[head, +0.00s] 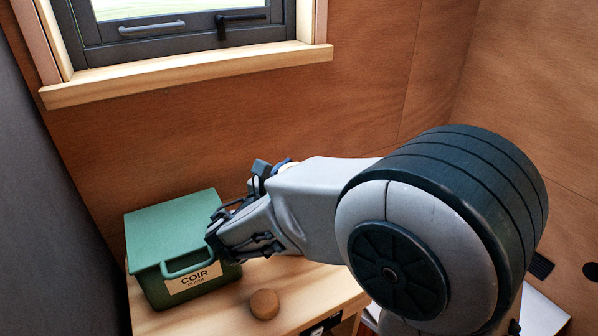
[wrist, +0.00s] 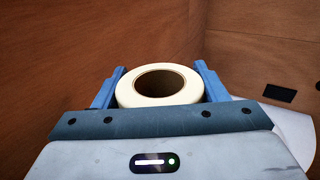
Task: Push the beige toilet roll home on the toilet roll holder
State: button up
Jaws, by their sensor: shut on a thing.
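The beige toilet roll (wrist: 128,94) sits between the two blue fingers of my gripper (wrist: 160,88) in the wrist view. The gripper is shut on it, with a finger against each side. The roll's round end and dark core opening face the wrist camera. In the head view a small part of the roll (head: 284,166) may show behind my wrist; my arm hides most of it. The toilet roll holder cannot be made out in either view.
A green box labelled COIR (head: 172,228) stands on a wooden bench (head: 215,318), with a round wooden knob (head: 264,304) in front of it. A window sill (head: 190,75) juts out above. Wood-panelled walls (head: 375,75) close in behind and right.

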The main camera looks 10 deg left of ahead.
jog(key=shift+f+b, duration=0.35)
jog(key=shift+f, duration=0.25)
